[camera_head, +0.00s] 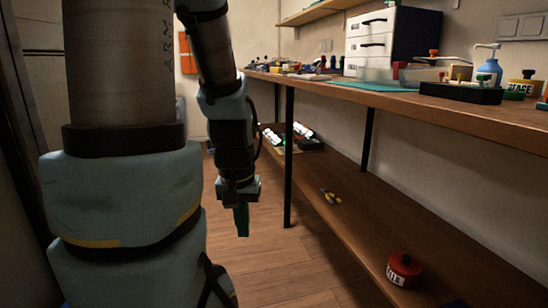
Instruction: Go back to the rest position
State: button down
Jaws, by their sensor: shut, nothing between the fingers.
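My gripper (242,221) hangs at the end of my arm, pointing down. It is over the wooden floor, left of the workbench and clear of it. Its teal fingers are together with nothing between them. My arm's large upper links fill the left of the view and hide what lies behind them.
The workbench (510,112) runs along the right, with a drawer unit (372,44), a blue pump bottle (489,69) and a black tray (460,93) on top. Its lower shelf (345,233) holds pliers (330,196) and a red container (405,269). A black leg (288,160) stands right of my gripper.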

notch_tip(320, 180, up, 34)
jog(key=p, duration=3.2)
jog(key=shift+p, duration=0.35)
